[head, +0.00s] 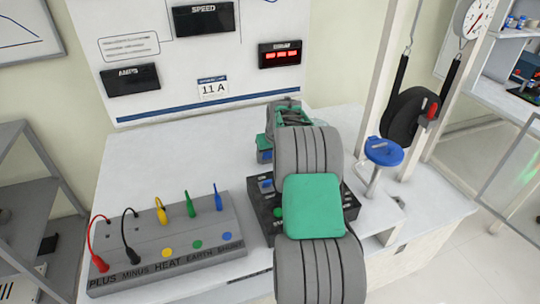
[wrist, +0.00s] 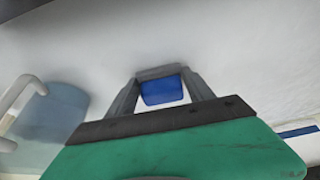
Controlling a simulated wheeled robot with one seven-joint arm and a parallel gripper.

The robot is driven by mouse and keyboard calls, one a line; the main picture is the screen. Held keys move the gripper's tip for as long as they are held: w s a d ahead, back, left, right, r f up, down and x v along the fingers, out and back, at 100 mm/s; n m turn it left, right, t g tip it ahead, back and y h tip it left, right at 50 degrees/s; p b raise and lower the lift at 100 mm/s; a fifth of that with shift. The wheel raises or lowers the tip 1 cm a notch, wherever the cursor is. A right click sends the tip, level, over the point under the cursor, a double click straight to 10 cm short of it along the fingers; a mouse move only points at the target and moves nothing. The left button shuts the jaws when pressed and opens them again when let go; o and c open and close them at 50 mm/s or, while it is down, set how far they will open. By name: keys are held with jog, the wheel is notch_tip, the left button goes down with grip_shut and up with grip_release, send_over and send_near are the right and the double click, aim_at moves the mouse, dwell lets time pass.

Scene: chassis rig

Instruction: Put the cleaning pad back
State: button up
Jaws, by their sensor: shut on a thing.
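In the wrist view my gripper (wrist: 161,76) is closed around a small blue block with a grey edge, which I take to be the cleaning pad (wrist: 163,93). The block sits between the two grey fingers, and pale surface shows around it. In the head view my grey and green arm reaches over the bench, and its end hides most of the gripper. A small blue and dark green shape (head: 264,153) shows left of the arm's end; I cannot tell whether it is the pad.
A grey terminal box (head: 165,245) with coloured plugs is at front left. A black switch unit (head: 262,205) lies partly under my arm. A blue disc on a post (head: 384,151) stands to the right. The white bench (head: 165,160) is clear at back left, before the meter panel (head: 165,75).

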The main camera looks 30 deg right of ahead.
jog(key=o, duration=1.4)
jog(key=shift+o, duration=0.2)
jog(key=shift+s+r, duration=0.1)
jog(key=shift+r, duration=0.25)
jog(key=v, duration=1.1)
jog(key=s+a, duration=0.5)
jog(key=a, duration=0.3)
jog(key=s+a+n+g, duration=0.1)
jog(key=s+a, duration=0.5)
jog(key=a, duration=0.3)
jog(key=s+a+f+n+y, duration=0.1)
jog(key=s+a, duration=0.4)
jog(key=a, duration=0.3)
jog(key=shift+s+a+f+g, duration=0.1)
jog(key=shift+s+a+g, duration=0.15)
jog(key=shift+s+g, duration=0.15)
jog(key=shift+n+g, duration=0.3)
jog(key=shift+n, duration=0.3)
jog(key=s+a+f, duration=0.1)
jog(key=s, duration=0.2)
jog(key=s+a+f, duration=0.1)
jog(key=s, duration=0.2)
jog(key=s+a+f, duration=0.1)
jog(key=s+a, duration=0.1)
jog(key=shift+s+a+f, duration=0.1)
jog(key=shift+s+f, duration=0.5)
jog(key=shift+s, duration=0.1)
